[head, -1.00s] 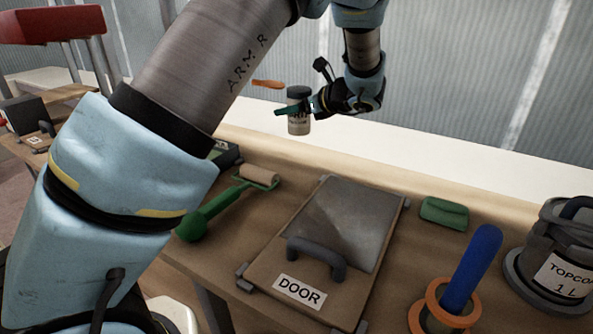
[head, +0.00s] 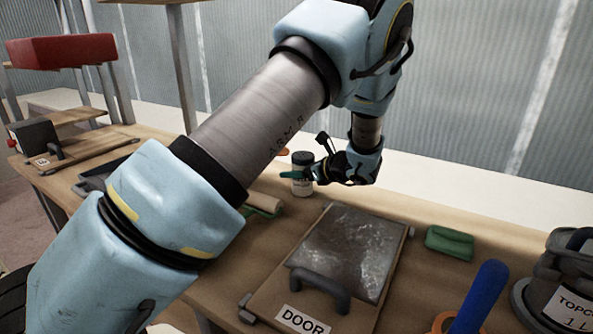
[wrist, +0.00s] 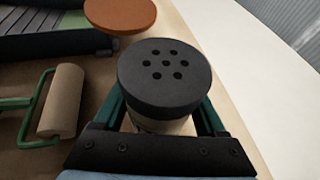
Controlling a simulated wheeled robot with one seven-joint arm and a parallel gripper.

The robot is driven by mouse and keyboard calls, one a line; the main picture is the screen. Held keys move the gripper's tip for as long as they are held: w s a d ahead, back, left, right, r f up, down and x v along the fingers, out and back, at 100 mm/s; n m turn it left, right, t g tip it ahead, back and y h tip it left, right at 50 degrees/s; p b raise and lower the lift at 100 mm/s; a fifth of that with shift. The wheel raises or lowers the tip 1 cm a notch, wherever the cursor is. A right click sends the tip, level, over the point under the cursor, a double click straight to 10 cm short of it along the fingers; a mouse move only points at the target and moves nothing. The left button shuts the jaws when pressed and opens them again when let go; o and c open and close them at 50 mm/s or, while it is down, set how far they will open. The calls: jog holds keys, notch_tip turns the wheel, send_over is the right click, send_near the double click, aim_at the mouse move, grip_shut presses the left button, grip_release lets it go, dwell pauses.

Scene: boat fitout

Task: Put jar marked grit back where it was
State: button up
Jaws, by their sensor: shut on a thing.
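The jar (head: 302,181) has a black lid and a pale body with a label too small to read now. My gripper (head: 318,174) is shut around the jar's body, above the back part of the workbench. In the wrist view the jar's black lid with several holes (wrist: 164,75) faces the camera, and the green fingers of my gripper (wrist: 165,115) are on both sides of it. The jar looks upright. I cannot tell whether its base touches the bench. An orange-brown disc (wrist: 120,15) lies just beyond the jar in the wrist view.
A roller with a green frame (wrist: 60,100) lies left of the jar, near a dark tray (wrist: 55,30). A board labelled DOOR (head: 335,265) with a handle lies in front. A green folded cloth (head: 450,242) and a topcoat tin (head: 565,280) are to the right.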

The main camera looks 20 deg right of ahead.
jog(key=shift+f, duration=0.1)
jog(key=o, duration=1.3)
jog(key=b+v, duration=0.1)
jog(key=v, duration=1.1)
jog(key=shift+b, duration=0.35)
